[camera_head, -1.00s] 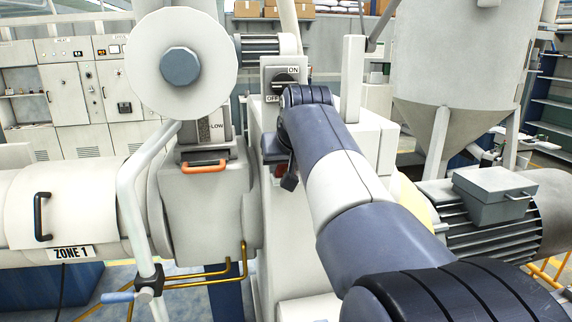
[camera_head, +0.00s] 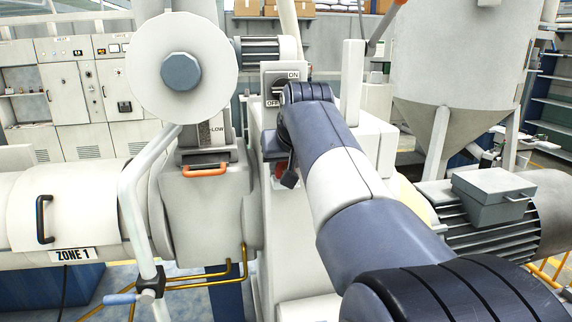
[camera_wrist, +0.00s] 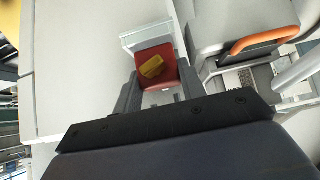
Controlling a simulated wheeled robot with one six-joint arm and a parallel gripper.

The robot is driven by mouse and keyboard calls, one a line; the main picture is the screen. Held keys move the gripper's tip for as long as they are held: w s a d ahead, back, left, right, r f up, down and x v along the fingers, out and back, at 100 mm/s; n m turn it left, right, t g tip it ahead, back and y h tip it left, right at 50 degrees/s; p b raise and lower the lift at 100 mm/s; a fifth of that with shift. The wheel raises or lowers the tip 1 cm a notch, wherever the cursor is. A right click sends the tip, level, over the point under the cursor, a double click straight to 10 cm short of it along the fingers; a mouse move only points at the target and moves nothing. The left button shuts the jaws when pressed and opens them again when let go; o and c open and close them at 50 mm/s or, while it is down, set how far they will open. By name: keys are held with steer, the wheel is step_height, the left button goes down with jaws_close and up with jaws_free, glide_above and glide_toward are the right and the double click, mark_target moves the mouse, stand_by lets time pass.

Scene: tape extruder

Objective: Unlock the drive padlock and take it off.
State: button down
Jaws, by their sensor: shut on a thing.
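The red padlock (camera_wrist: 165,54) shows in the wrist view, in front of a pale plate on the white machine housing. A small yellow piece (camera_wrist: 152,67) lies slantwise across its face; I cannot tell whether it is a key. My gripper (camera_wrist: 158,88) has one grey finger on each side of the red body and is shut on it. The padlock's shackle is hidden. In the head view a bit of red (camera_head: 279,170) shows beside my gripper end, below the ON/OFF switch (camera_head: 285,82); my arm covers most of that spot.
An orange handle (camera_head: 205,170) is on the machine block just left of my gripper; it also shows in the wrist view (camera_wrist: 265,40). A pale bent rail (camera_head: 130,195) stands in front. A grey motor (camera_head: 480,235) and hopper (camera_head: 455,80) are at right.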

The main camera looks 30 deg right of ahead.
steer(key=shift+r+p, duration=0.85)
steer(key=shift+r, duration=0.3)
steer(key=shift+s+f, duration=0.1)
